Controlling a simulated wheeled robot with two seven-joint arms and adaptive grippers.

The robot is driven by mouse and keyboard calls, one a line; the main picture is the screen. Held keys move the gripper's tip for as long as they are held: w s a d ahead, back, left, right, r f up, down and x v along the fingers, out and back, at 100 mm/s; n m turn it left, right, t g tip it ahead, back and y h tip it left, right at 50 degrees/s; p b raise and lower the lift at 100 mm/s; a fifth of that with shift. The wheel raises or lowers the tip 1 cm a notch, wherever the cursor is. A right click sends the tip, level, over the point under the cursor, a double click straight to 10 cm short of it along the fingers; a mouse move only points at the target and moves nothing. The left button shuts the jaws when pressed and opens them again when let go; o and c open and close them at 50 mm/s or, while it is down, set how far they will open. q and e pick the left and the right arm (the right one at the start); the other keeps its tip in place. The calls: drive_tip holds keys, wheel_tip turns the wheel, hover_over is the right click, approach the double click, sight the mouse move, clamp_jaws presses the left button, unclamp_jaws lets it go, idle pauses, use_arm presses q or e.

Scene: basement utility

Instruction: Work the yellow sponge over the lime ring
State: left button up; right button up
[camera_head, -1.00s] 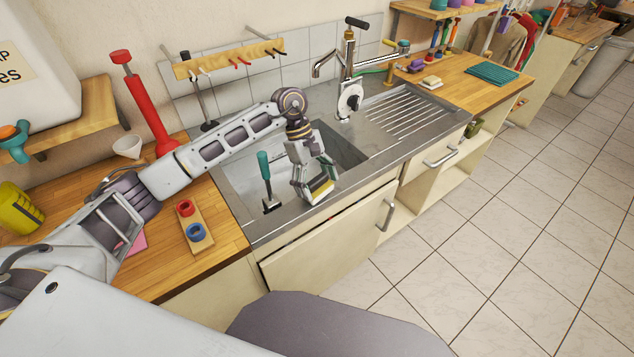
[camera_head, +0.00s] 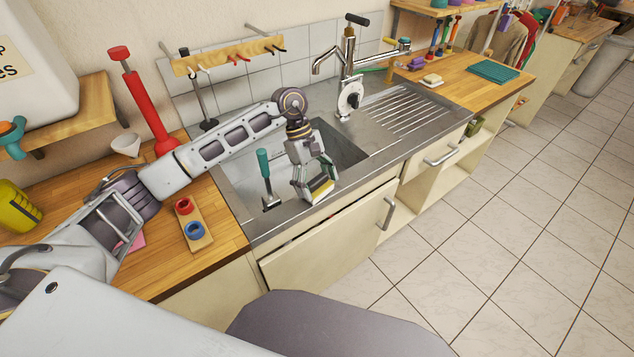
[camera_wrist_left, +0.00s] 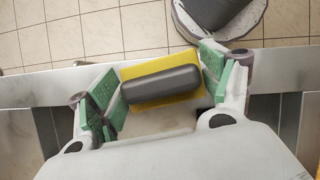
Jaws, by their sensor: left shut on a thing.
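The yellow sponge (camera_head: 321,187) is in my left gripper (camera_head: 318,182), low over the front rim of the steel sink (camera_head: 228,190). In the left wrist view the sponge (camera_wrist_left: 197,61) has a dark grey grip block (camera_wrist_left: 161,85) on it, and the green-padded fingers of my left gripper (camera_wrist_left: 163,88) are closed against its two sides. A pale patch shows beside the sponge in that view, but I cannot tell if it is the lime ring. I cannot make out the ring in the head view. My right gripper is not in view.
A green-handled tool (camera_head: 264,165) stands at the sink's left. The tall faucet (camera_head: 348,65) rises behind the basin. A wooden holder with red and blue rings (camera_head: 205,241) lies on the left counter. The ribbed drainboard (camera_head: 403,112) is clear.

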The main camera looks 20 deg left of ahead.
use_arm(q)
drive_tip(key=shift+a+f+b, duration=0.1)
drive_tip(key=shift+f+b, duration=0.25)
idle(0.3)
drive_tip(key=shift+s+f+b, duration=0.1)
drive_tip(key=shift+f+b, duration=0.05)
drive_tip(key=shift+b, duration=0.15)
idle(1.1)
idle(1.0)
drive_tip(key=shift+s+d, duration=0.2)
drive_tip(key=shift+d, duration=0.1)
drive_tip(key=shift+s+d+b, duration=0.2)
drive_tip(key=shift+d+b, duration=0.1)
drive_tip(key=shift+w+a, duration=0.15)
drive_tip(key=shift+w+a+r+b, duration=0.25)
drive_tip(key=shift+w+a+b, duration=0.3)
drive_tip(key=shift+w+a, duration=0.25)
drive_tip(key=shift+s, duration=0.1)
drive_tip(key=shift+s+d, duration=0.1)
